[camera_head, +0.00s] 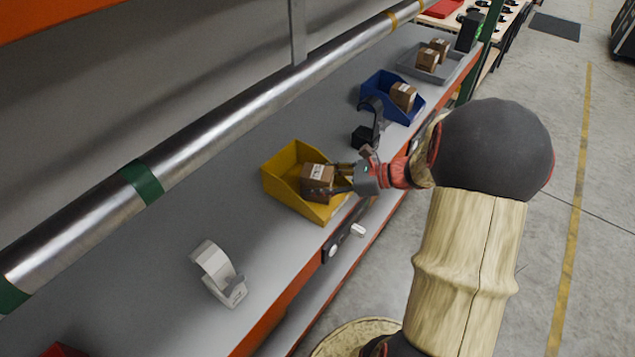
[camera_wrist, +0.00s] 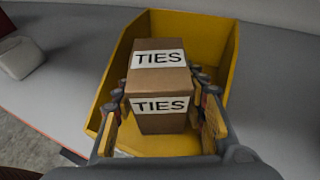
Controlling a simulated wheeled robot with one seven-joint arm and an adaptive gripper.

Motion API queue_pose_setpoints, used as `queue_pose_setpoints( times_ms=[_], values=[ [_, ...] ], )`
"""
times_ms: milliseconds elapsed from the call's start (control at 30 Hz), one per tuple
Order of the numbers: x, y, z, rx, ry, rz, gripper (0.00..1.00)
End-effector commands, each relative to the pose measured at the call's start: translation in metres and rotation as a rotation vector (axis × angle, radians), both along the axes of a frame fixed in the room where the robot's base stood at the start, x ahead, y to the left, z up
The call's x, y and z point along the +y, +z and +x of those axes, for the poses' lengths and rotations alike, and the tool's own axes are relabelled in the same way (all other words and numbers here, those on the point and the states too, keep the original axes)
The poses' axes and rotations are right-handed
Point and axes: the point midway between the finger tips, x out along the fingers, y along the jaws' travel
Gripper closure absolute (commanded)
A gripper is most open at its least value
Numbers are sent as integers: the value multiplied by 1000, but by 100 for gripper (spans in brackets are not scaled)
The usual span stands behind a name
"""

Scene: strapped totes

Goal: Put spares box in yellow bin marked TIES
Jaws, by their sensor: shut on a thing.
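A brown cardboard box (camera_head: 316,178) is held by my gripper (camera_head: 346,180) at the yellow bin. In the wrist view the box (camera_wrist: 158,84) carries white labels reading TIES on two faces. My gripper (camera_wrist: 165,112) is shut on it, one finger on each side. The yellow bin (camera_head: 283,163) stands on the grey shelf. In the wrist view the box is over or inside the yellow bin (camera_wrist: 226,60), with bin floor showing around it. I cannot tell whether the box touches the floor. Any marking on the bin is hidden.
A blue bin (camera_head: 374,88) with a box stands farther along the shelf, and a grey tray (camera_head: 452,73) with boxes beyond it. A white curved stand (camera_head: 219,272) is nearer. A metal pipe (camera_head: 190,130) runs along the back. The shelf between the white stand and yellow bin is clear.

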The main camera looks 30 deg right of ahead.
Motion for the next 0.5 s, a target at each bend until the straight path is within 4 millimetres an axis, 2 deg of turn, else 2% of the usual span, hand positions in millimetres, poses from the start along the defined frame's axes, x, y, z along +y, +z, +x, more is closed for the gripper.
queue_pose_setpoints(
  times_ms=[67,100,233,500],
  values=[
    [0,-3,0,1,0,1,88],
    [0,-3,0,1,-1,1,58],
    [0,-3,0,1,0,1,51],
    [0,-3,0,1,0,1,51]
  ],
)
